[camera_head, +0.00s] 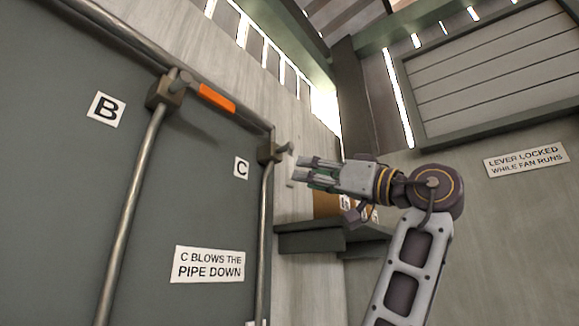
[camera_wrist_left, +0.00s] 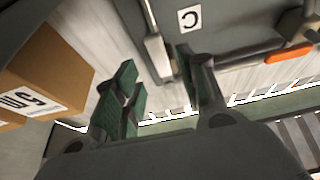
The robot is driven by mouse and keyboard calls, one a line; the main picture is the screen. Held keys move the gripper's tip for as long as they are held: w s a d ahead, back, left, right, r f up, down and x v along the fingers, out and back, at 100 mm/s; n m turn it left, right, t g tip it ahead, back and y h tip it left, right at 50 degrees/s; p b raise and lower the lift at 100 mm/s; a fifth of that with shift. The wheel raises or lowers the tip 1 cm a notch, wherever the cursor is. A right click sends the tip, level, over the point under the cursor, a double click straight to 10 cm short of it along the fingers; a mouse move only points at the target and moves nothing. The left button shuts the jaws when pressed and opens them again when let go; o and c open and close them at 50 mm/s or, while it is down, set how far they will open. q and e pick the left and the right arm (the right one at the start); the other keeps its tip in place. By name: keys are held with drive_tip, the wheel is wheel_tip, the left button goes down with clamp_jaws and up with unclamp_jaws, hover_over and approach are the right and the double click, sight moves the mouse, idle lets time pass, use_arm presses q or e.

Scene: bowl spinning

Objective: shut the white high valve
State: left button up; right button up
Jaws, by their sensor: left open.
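The white high valve sits beside the C label on the pipe at the right of the grey panel. Its brown body (camera_head: 269,151) and white lever (camera_head: 290,166) show in the head view, with the lever hanging roughly downward. The lever shows as a pale bar (camera_wrist_left: 158,57) in the left wrist view, seen in the gap between the fingers. My left gripper (camera_head: 303,171) is open, its fingers pointing left at the lever from close by. It also shows in the left wrist view (camera_wrist_left: 157,80). I cannot tell whether the fingers touch the lever.
The orange-handled valve (camera_head: 215,98) is on the pipe by the B label. A cardboard box (camera_head: 328,204) stands on a dark shelf (camera_head: 305,240) below my gripper; a box (camera_wrist_left: 45,70) fills the left of the wrist view. Signs hang on the panel (camera_head: 208,264) and right wall (camera_head: 525,160).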

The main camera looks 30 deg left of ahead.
sight(292, 170)
use_arm(q)
drive_tip(key=shift+p+x, duration=0.9)
drive_tip(key=shift+x, duration=2.4)
use_arm(e)
drive_tip(key=shift+d+r, duration=0.3)
drive_tip(key=shift+r, duration=0.2)
drive_tip(key=shift+d+r, duration=0.25)
drive_tip(key=shift+r, duration=0.2)
use_arm(q)
clamp_jaws()
use_arm(e)
drive_tip(key=shift+a, duration=0.4)
